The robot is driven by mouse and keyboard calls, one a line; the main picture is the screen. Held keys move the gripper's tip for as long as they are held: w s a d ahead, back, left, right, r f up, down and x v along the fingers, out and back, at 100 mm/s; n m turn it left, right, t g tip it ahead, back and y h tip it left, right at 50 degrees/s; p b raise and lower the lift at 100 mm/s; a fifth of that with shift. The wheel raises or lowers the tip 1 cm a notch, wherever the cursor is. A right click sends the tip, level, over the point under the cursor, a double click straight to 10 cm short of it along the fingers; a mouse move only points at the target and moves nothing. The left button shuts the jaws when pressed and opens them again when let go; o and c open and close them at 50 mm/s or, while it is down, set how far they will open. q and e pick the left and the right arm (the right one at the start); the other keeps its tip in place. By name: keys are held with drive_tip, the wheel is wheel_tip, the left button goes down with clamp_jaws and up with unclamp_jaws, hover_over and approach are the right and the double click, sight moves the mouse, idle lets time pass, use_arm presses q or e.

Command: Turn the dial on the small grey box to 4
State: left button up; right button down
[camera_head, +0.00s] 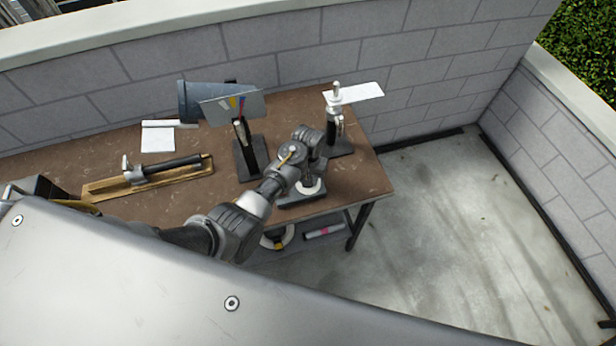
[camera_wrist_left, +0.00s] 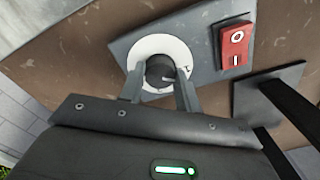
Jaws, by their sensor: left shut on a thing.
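The small grey box (camera_head: 303,199) sits at the front right part of the brown table, mostly covered by my arm in the head view. In the left wrist view the grey box (camera_wrist_left: 196,40) carries a white round dial plate (camera_wrist_left: 146,46) with a dark knob (camera_wrist_left: 159,68) at its centre. My left gripper (camera_wrist_left: 158,84) is shut on the knob, one finger on each side. It also shows from above in the head view (camera_head: 311,180). A small light mark shows on the knob; the plate's numbers are too small or hidden to read. My right gripper is not in view.
A red rocker switch (camera_wrist_left: 235,46) is on the box beside the dial. A stand with a tilted plate (camera_head: 250,155) and another stand with a white sheet (camera_head: 338,140) are close behind. A wooden tray (camera_head: 100,190) lies left. The concrete floor (camera_head: 450,220) at right is clear.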

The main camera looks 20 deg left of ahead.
use_arm(q)
drive_tip(key=m, duration=0.6)
drive_tip(key=shift+m, duration=0.3)
drive_tip(key=m, duration=1.2)
drive_tip(key=shift+m, duration=0.3)
drive_tip(key=m, duration=0.3)
drive_tip(key=shift+m, duration=1.2)
drive_tip(key=o, duration=1)
